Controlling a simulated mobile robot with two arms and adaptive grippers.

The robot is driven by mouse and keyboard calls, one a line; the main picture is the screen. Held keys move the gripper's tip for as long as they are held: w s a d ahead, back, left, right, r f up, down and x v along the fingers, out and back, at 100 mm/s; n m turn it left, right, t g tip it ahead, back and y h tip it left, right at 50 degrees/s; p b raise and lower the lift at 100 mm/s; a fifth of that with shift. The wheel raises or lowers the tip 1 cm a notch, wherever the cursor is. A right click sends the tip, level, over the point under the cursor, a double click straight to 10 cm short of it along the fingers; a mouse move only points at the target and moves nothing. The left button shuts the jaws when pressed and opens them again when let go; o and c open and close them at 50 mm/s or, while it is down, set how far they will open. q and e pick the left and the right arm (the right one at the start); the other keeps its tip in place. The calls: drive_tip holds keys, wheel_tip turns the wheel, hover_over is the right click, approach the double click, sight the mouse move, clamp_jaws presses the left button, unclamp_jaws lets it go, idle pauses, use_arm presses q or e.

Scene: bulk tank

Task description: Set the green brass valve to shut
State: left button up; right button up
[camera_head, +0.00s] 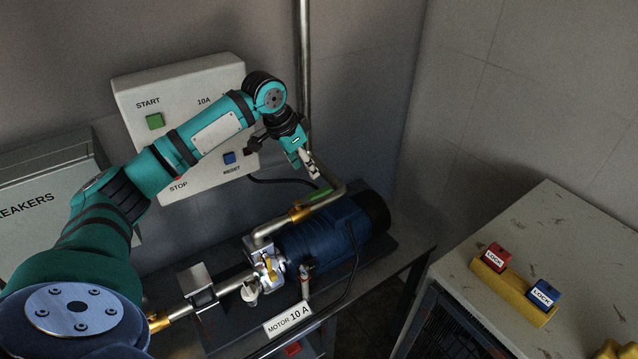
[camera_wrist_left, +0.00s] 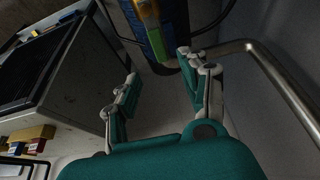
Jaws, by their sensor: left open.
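The green brass valve shows in the head view as a green lever (camera_head: 319,194) beside a brass body (camera_head: 298,213) on the steel pipe above the blue motor. The lever lies roughly along the pipe. My right gripper is not in view.
The blue motor (camera_head: 325,236) and pump sit below the valve, with a yellow lever (camera_head: 268,268) at the pump. A vertical steel pipe (camera_head: 304,60) and the START/STOP panel (camera_head: 130,98) stand close to my left arm. A cabinet (camera_head: 540,225) with red and blue LOCK blocks is at right.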

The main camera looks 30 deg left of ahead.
sight(321, 190)
use_arm(q)
drive_tip(key=p+x, duration=0.1)
drive_tip(key=x, duration=0.8)
drive_tip(key=shift+w+f+p, duration=0.2)
drive_tip(key=shift+f+p, duration=0.15)
drive_tip(key=shift+p, duration=0.05)
drive_tip(key=shift+c, duration=0.2)
clamp_jaws()
